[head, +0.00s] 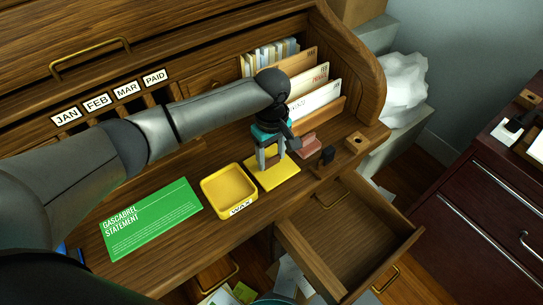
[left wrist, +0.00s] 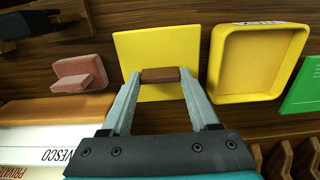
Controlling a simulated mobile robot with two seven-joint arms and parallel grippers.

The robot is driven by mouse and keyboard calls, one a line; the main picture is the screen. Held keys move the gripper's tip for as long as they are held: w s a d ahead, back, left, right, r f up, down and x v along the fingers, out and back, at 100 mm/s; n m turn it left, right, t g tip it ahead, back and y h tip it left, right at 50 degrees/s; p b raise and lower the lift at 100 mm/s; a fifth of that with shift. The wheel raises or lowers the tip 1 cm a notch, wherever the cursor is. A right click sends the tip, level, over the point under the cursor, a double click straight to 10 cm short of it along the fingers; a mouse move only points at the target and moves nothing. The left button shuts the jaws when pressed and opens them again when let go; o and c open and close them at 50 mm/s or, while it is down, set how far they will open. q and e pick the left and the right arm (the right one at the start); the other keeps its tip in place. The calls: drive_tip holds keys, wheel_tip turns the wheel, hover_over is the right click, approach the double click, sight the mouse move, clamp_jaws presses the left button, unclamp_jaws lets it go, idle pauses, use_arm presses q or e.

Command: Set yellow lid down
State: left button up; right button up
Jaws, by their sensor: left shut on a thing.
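The yellow lid (head: 286,177) is a flat square with a brown bar handle (left wrist: 160,75). My left gripper (head: 270,163) points down at it and is shut on the handle, with one finger at each end. The lid lies flat at desk level, just right of the open yellow WAX box (head: 229,191); I cannot tell whether it touches the wood. In the left wrist view the lid (left wrist: 157,48) and the empty box (left wrist: 258,62) sit side by side with a narrow gap. My right gripper is not in view.
A green statement (head: 150,218) lies left of the box. A pink block (head: 308,145) and a dark stamp (head: 328,155) stand right of the lid. Envelopes (head: 316,100) stand behind. An open drawer (head: 350,235) juts out below the desk's front edge.

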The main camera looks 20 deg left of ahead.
sight(272, 159)
use_arm(q)
drive_tip(key=o, duration=1)
drive_tip(key=shift+f, duration=0.1)
drive_tip(key=o, duration=0.3)
drive_tip(key=shift+o, duration=0.2)
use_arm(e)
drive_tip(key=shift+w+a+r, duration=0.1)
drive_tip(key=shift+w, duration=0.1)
use_arm(q)
wheel_tip(272, 159, up, 12)
drive_tip(key=p, duration=0.4)
drive_tip(key=shift+r, duration=0.2)
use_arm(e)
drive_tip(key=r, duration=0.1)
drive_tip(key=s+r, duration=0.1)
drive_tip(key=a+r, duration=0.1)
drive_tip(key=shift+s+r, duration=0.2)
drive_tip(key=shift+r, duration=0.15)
